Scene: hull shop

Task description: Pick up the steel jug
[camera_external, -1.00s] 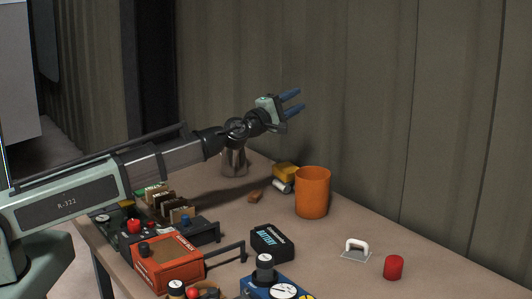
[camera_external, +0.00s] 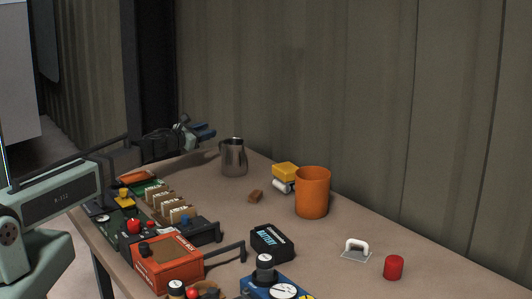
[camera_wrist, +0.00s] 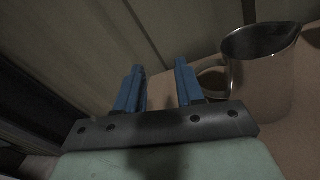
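The steel jug (camera_external: 233,158) stands upright at the far end of the table, near the wall. In the wrist view the jug (camera_wrist: 262,82) is at the right, with its open rim, its spout and a handle on its left side showing. My gripper (camera_external: 209,131) is to the left of the jug in the external view, a short way off. In the wrist view its two blue fingers (camera_wrist: 158,85) are apart with nothing between them. The right finger is close to the jug's handle; I cannot tell whether they touch.
A red box (camera_external: 167,262), circuit board and black battery (camera_external: 272,242) crowd the near side. The table around the jug is mostly clear.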

